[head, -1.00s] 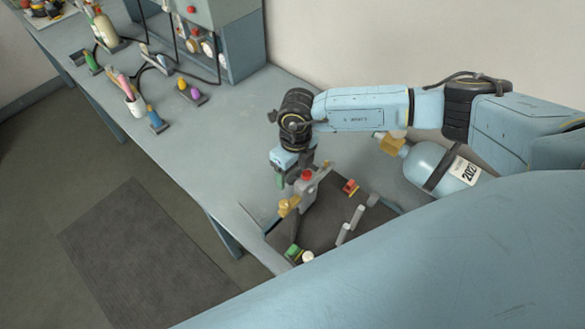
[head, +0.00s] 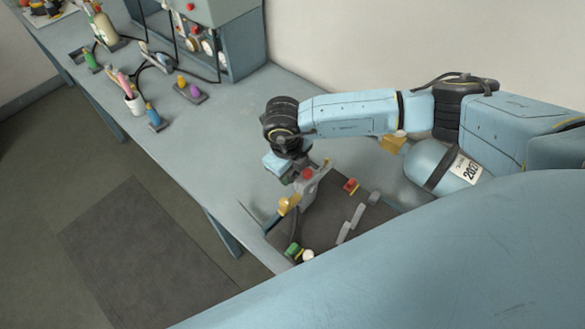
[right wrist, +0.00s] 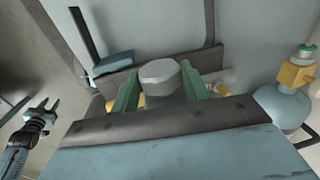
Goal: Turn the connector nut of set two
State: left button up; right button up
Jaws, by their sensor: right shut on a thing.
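My right gripper (right wrist: 158,92) is shut on a grey hexagonal nut (right wrist: 160,75), with a green finger on each side of it. In the head view the right gripper reaches down beside a grey block with a red cap (head: 308,174). A brass fitting (head: 289,204) sits in front of the block. The nut itself is hidden by the gripper and wrist in the head view. My left gripper (right wrist: 42,112) shows only at the left of the right wrist view, with its green fingers apart and nothing visible between them.
A dark mat (head: 325,232) carries grey levers (head: 352,220), a red-and-yellow part (head: 351,186) and a green-and-white part (head: 298,252). The bench (head: 225,130) is clear further left, before several coloured items.

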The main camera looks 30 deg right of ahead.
jog(key=shift+a+t+h+b, duration=0.35)
jog(key=shift+h+b, duration=0.2)
jog(key=shift+h, duration=0.55)
jog(key=shift+s+f+t+h+b, duration=0.1)
jog(key=shift+t+h+b, duration=0.55)
jog(key=shift+h, duration=0.45)
jog(key=o, duration=1)
jog(key=v, duration=1.3)
jog(key=shift+a, duration=0.2)
